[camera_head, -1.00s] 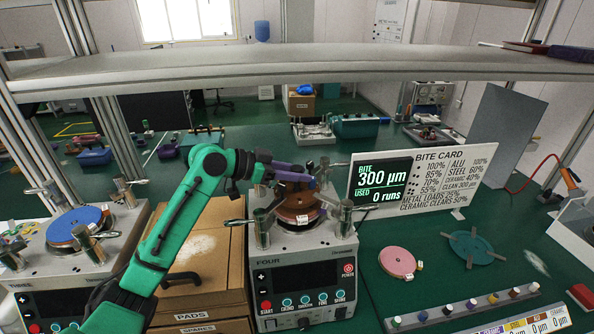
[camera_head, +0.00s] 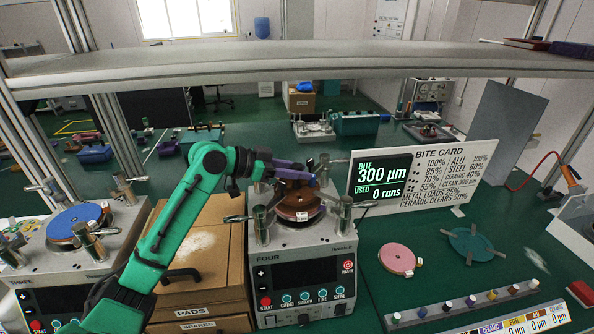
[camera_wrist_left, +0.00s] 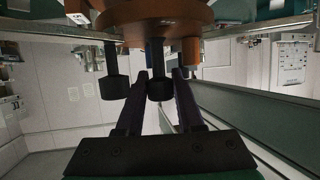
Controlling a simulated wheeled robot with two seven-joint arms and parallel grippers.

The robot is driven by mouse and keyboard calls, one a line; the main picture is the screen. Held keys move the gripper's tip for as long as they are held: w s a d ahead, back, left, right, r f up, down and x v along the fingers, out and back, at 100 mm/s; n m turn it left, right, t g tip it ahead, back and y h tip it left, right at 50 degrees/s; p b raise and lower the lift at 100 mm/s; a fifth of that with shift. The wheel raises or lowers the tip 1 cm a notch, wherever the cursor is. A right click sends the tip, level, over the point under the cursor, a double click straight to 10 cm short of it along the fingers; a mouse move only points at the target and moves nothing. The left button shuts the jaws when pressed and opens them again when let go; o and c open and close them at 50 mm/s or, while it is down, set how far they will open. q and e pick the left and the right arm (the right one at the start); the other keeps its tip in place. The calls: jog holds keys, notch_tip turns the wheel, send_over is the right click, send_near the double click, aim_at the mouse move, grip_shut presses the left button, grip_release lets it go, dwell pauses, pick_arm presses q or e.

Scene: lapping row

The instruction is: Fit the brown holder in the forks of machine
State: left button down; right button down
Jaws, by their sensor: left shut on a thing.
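The brown holder (camera_head: 297,203) is a round disc over the top of machine FOUR (camera_head: 305,255), among its metal forks (camera_head: 262,222). A small white label shows on the front at its lower edge. I cannot tell whether it rests in the forks or hangs just above. My left gripper (camera_head: 308,177) comes in from the left above the holder. In the left wrist view the gripper (camera_wrist_left: 160,88) is shut on the middle black knob of the holder (camera_wrist_left: 160,12), between its dark fingers. Another black knob is beside them. My right gripper is not in view.
Machine THREE (camera_head: 70,270) with a blue disc (camera_head: 75,222) stands at left. Cardboard boxes (camera_head: 200,285) sit between the machines. A bite card sign (camera_head: 425,180) stands behind right. A pink disc (camera_head: 397,259) and a teal disc (camera_head: 472,244) lie on the green bench. A shelf (camera_head: 300,72) crosses above.

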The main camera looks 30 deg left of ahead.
pick_arm(q)
jog(key=shift+f+b, duration=0.8)
jog(key=shift+f, duration=0.25)
dwell(0.4)
jog(key=shift+c, duration=2.3)
grip_release()
jog(key=shift+f, duration=0.1)
jog(key=shift+s+a, duration=0.15)
jog(key=shift+s, duration=0.05)
jog(key=b+v, duration=0.5)
jog(key=v, duration=0.9)
jog(key=shift+r, duration=0.3)
